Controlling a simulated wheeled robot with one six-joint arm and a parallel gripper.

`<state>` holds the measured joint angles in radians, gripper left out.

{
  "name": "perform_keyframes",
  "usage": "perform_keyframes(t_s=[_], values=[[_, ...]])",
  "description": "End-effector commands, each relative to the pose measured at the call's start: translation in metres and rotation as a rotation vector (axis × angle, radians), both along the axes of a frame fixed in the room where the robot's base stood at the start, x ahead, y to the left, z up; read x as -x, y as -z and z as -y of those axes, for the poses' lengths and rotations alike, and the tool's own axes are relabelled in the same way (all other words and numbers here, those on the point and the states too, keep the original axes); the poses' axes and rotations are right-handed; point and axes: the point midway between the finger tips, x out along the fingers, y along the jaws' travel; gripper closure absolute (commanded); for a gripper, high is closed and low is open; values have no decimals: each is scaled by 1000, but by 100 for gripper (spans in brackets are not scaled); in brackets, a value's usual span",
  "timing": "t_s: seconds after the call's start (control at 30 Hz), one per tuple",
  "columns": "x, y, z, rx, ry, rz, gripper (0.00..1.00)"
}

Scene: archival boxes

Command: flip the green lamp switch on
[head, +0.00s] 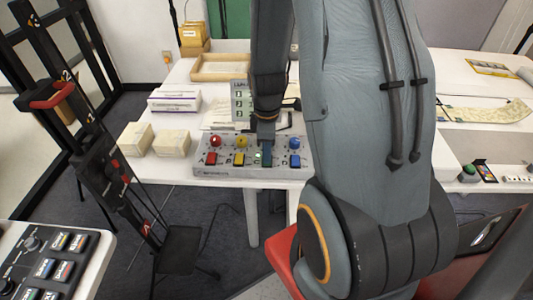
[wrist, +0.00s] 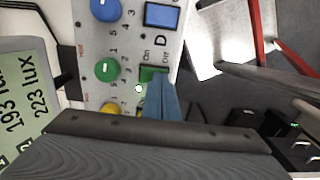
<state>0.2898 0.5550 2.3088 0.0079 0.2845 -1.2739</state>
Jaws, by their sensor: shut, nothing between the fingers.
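The grey control panel (head: 225,170) lies on the white table and also fills the upper middle of the wrist view (wrist: 97,48). The green lamp switch (wrist: 148,74) shows only in part, beside the green knob (wrist: 106,69), with "On" printed near it. My gripper (wrist: 163,82) is shut and empty, its blue-grey fingertips over the switch and hiding much of it. I cannot tell whether they touch it or which way it is tipped. In the head view my gripper (head: 267,145) points down at the panel, between the yellow switch (head: 239,159) and blue switch (head: 294,160).
A blue knob (wrist: 105,9) and blue switch (wrist: 161,15) sit beside the green pair; a yellow knob (wrist: 115,108) is partly hidden. A lux display (wrist: 22,95) stands close by. Cream boxes (head: 172,141) stand left of the panel. A red switch (head: 210,158) is at its left.

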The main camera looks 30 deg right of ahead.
Motion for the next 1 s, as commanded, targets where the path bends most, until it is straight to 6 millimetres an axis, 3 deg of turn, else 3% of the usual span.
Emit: perform_keyframes(t_s=[0.5, 1.0], values=[[0, 7, -1, -2, 0, -6, 100], [-14, 4, 9, 1, 2, -1, 100]])
